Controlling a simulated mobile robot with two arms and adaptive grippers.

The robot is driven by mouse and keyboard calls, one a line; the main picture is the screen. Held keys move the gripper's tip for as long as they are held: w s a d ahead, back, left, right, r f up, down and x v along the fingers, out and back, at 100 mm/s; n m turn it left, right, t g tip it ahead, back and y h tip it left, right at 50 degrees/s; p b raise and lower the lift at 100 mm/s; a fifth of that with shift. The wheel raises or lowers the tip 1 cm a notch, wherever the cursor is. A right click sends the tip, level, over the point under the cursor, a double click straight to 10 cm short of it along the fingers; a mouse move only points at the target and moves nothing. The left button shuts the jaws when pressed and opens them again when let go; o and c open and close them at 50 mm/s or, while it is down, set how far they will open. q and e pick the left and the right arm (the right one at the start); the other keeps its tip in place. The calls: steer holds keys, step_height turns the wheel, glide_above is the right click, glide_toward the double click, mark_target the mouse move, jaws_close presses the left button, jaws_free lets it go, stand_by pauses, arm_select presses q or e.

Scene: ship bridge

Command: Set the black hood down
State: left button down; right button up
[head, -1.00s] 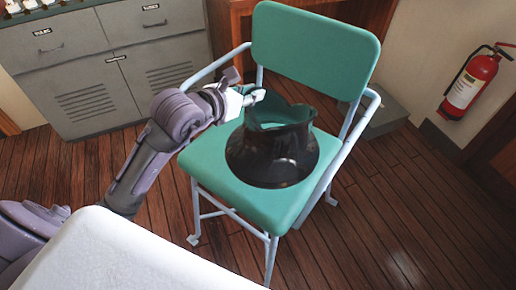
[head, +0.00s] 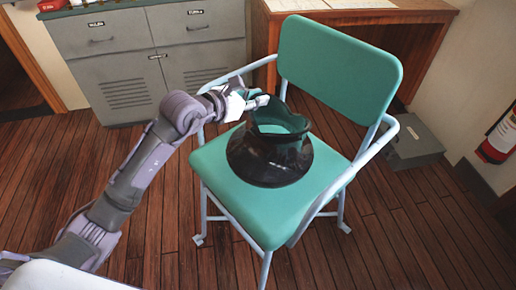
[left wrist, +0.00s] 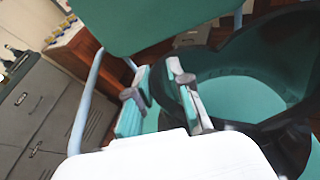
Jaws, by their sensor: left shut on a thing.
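The black hood (head: 268,163) is upright over the seat of the green chair (head: 235,208), wide part down and open mouth up. Its base appears to rest on the seat; any small gap is hard to see. My left gripper (head: 258,102) is shut on the hood's upper rim at its left side. In the left wrist view the gripper's fingers (left wrist: 160,98) are at the edge of the dark hood (left wrist: 240,50), and green shows through its opening. My right gripper is in neither view.
The chair's pale armrests (head: 385,140) flank the seat. Grey drawer cabinets (head: 125,50) and a wooden desk (head: 420,12) stand behind. A grey box (head: 415,145) is on the floor at right, and a red fire extinguisher (head: 500,138) hangs on the wall. Wooden floor is clear in front.

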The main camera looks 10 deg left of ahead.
mark_target(256, 109)
arm_select(q)
step_height(256, 109, down, 4)
steer(key=shift+r, duration=0.15)
step_height(256, 109, down, 5)
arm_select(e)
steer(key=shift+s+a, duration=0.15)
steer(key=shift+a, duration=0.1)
arm_select(q)
steer(key=c, duration=1.1)
jaws_free()
steer(key=shift+f, duration=0.25)
steer(key=shift+o, duration=0.2)
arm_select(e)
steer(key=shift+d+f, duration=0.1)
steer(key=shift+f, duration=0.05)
arm_select(q)
steer(key=shift+r, duration=0.1)
